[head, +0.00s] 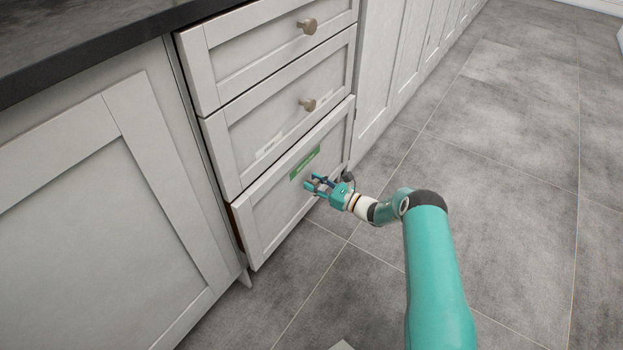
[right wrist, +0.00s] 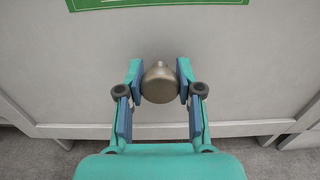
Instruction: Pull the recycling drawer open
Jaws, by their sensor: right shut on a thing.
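The recycling drawer (head: 268,212) is the bottom one of a stack of three, with a white panelled front and a green label (head: 304,163). Its front stands slightly out from the cabinet, with a thin brown strip showing at its left edge. My right gripper (head: 314,182) is at the drawer front, below the label. In the right wrist view its fingers (right wrist: 160,88) are shut on the round metal knob (right wrist: 159,84), one on each side. The green label (right wrist: 158,2) shows at the top there. My left gripper is not in view.
Two shut drawers with knobs (head: 307,26) (head: 308,104) are above, the middle one with a pale label (head: 268,146). A dark countertop (head: 90,45) overhangs at upper left. Grey tiled floor (head: 500,150) in front and to the right is clear.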

